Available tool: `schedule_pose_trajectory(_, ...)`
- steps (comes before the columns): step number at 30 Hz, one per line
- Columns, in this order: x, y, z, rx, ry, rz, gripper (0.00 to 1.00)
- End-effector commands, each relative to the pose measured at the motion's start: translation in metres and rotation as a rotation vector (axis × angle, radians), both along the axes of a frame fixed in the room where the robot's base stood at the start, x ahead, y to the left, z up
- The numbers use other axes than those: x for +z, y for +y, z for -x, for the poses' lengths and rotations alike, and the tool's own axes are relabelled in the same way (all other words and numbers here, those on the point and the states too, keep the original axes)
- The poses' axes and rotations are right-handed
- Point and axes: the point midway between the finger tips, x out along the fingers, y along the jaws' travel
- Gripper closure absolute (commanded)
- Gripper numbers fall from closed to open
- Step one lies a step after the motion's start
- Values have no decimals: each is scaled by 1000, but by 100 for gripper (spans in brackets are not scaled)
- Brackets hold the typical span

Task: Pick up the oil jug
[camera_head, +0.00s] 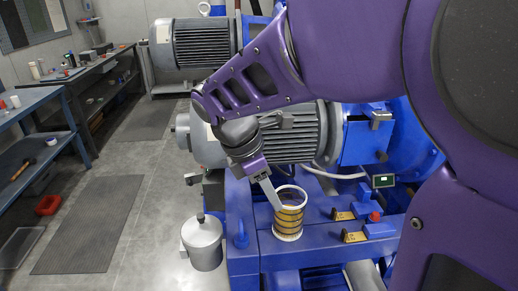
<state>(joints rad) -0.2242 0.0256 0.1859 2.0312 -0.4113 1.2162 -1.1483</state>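No thing here is plainly marked as the oil jug. A grey metal lidded can (203,246) with a dark knob on top stands upright at the left edge of the blue machine base. An open-topped cylinder with yellow and dark bands (288,222) and a pale rim stands upright on the blue base. My gripper (273,202) points down at this banded cylinder, and a pale finger overlaps its left rim. I cannot tell whether it touches or reaches inside. Only one finger shows clearly, so its opening is hidden. The grey can is left of my gripper.
Blue base holds yellow-tagged valves (354,237), a red knob (374,217) and a small display (383,181). A large grey motor (290,135) stands close behind my gripper. A workbench (30,105) and red bin (48,205) are at left. The floor mat (82,225) is clear.

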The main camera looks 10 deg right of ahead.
Motion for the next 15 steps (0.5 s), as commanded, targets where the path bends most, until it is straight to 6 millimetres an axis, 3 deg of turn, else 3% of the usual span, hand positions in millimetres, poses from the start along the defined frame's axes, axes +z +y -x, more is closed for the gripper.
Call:
schedule_pose_trajectory(5, -21, -7, 2, -2, 13, 3, 65)
schedule_pose_trajectory(15, -94, -34, -3, -2, 7, 1, 65)
